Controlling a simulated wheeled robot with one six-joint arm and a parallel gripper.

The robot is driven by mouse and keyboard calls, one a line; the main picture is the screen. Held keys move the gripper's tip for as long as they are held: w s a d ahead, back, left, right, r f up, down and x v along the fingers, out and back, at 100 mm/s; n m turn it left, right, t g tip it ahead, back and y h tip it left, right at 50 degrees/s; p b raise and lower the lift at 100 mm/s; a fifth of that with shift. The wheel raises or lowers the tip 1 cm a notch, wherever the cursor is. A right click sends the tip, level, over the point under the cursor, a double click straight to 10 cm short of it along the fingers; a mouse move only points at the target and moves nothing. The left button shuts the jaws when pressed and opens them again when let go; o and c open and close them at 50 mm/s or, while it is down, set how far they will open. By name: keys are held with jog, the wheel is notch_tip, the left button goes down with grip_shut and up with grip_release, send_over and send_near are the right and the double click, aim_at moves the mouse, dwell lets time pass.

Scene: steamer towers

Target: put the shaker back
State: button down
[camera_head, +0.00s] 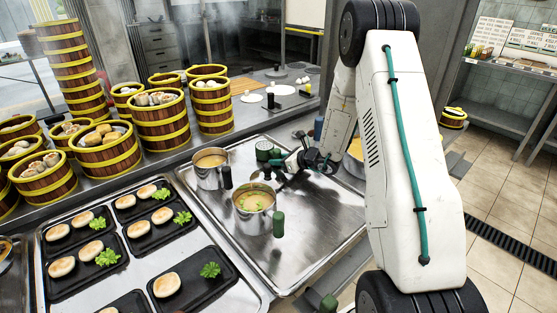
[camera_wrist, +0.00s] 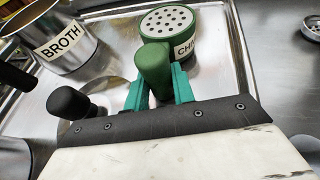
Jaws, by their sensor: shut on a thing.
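The shaker (camera_wrist: 184,27) is a green can with a pierced metal top and a white label that partly reads "CHI". It looks upright in the wrist view, with a dark green rounded handle (camera_wrist: 153,66) towards me. My gripper (camera_wrist: 158,88) has its teal fingers shut on that handle. In the head view the green shaker (camera_head: 264,150) shows at the back of the metal tray, just left of my gripper (camera_head: 287,163). I cannot tell whether its base touches the tray.
A pot labelled BROTH (camera_wrist: 60,38) is left of the shaker in the wrist view. A black knob (camera_wrist: 70,102) is close by my gripper. In the head view, a soup pot (camera_head: 254,203) and another pot (camera_head: 210,162) stand nearby. The metal tray (camera_head: 318,222) is clear at the front right.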

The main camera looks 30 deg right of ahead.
jog(key=shift+f, duration=0.3)
jog(key=c, duration=1.1)
grip_release()
jog(key=shift+c, duration=1.2)
jog(key=v, duration=0.7)
jog(key=shift+s+d, duration=0.2)
jog(key=shift+s, duration=0.15)
jog(key=shift+r, duration=0.1)
jog(key=shift+v, duration=2.25)
